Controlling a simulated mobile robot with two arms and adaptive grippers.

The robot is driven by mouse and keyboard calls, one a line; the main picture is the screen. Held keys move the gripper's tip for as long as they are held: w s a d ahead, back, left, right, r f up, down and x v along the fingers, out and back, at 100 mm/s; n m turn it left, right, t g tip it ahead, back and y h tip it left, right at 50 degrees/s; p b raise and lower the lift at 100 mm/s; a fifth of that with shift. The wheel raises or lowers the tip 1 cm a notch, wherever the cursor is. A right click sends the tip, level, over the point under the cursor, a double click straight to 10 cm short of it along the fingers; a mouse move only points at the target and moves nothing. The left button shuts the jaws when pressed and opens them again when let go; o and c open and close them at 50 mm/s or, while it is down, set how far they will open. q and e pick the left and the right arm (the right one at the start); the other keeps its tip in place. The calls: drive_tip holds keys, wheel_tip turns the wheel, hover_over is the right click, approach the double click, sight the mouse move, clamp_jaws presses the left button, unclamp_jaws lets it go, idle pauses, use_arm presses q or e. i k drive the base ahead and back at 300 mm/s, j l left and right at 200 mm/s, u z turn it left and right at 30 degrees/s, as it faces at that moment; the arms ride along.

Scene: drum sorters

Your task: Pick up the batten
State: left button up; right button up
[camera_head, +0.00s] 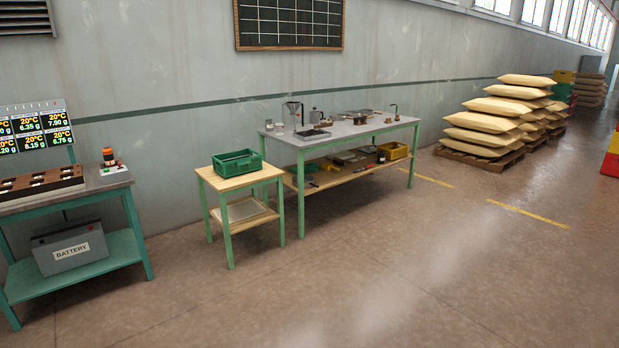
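I cannot make out a batten for certain. Neither of my grippers is in view. A long workbench (345,133) with a grey top and green legs stands against the wall and carries several small items, too small to name surely. Its lower wooden shelf (330,182) holds more small objects and a yellow crate (393,151). A small wooden table (213,181) to its left carries a green crate (237,163), whose inside is mostly hidden.
At left, a green-framed bench (133,232) holds a brown rack (40,186), with a battery (70,249) below and a display panel (38,130) behind. Stacked sacks (495,120) stand on a pallet at right. The floor (400,270) in front is clear.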

sight(324, 125)
drive_tip(key=i, duration=3.15)
drive_tip(key=i+z, duration=0.1)
drive_tip(key=i, duration=0.55)
drive_tip(key=i+j, duration=0.15)
drive_tip(key=i, duration=0.55)
drive_tip(key=i+z, duration=0.15)
drive_tip(key=i, duration=0.5)
drive_tip(key=j, duration=0.1)
